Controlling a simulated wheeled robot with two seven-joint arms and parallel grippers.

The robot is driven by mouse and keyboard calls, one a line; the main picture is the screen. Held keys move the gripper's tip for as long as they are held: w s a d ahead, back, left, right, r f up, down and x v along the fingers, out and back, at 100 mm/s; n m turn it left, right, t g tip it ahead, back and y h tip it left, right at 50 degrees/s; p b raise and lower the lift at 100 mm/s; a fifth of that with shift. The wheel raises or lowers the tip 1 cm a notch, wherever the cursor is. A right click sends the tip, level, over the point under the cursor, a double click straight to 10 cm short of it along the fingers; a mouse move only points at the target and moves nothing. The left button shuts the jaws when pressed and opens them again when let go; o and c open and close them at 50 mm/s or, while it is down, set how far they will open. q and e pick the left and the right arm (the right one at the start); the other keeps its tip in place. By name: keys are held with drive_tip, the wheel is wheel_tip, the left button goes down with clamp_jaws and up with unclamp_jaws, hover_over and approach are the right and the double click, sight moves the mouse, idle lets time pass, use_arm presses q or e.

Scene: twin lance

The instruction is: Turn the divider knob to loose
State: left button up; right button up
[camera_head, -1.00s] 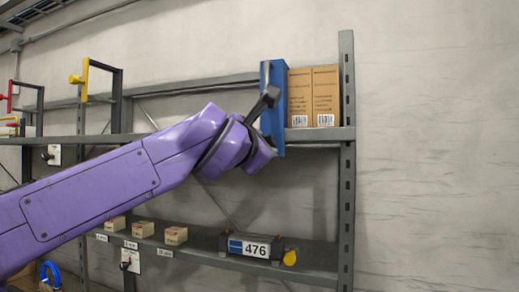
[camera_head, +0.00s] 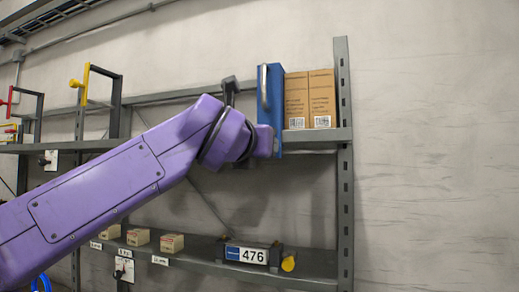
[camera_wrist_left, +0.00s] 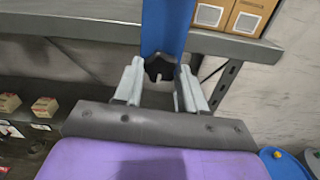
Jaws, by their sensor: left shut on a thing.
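The blue divider (camera_head: 272,85) stands upright on the upper shelf, with a light metal handle on its front edge. In the left wrist view it rises as a blue panel (camera_wrist_left: 166,25) with a black lobed knob (camera_wrist_left: 160,68) at its lower end. My left gripper (camera_wrist_left: 160,88) is shut on the knob, one pale finger on each side. In the head view my wrist (camera_head: 235,138) covers the knob and the fingers. No loose or tight marking is readable. My right gripper is in neither view.
Two brown cartons (camera_head: 310,98) stand right beside the divider on the upper shelf (camera_head: 320,136). The lower shelf (camera_head: 210,262) holds small boxes and a unit labelled 476 (camera_head: 247,254). A grey upright post (camera_head: 343,180) bounds the rack on the right.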

use_arm(q)
drive_tip(key=shift+a+r+n, duration=0.1)
drive_tip(key=shift+r+n, duration=0.05)
drive_tip(key=shift+n, duration=0.25)
drive_tip(key=o, duration=0.9)
drive_tip(key=shift+o, duration=0.8)
drive_tip(key=shift+w, duration=0.15)
drive_tip(key=shift+f, duration=0.2)
drive_tip(key=b+v, duration=0.5)
drive_tip(key=v, duration=0.5)
drive_tip(key=shift+s, duration=0.25)
drive_tip(key=shift+r, duration=0.1)
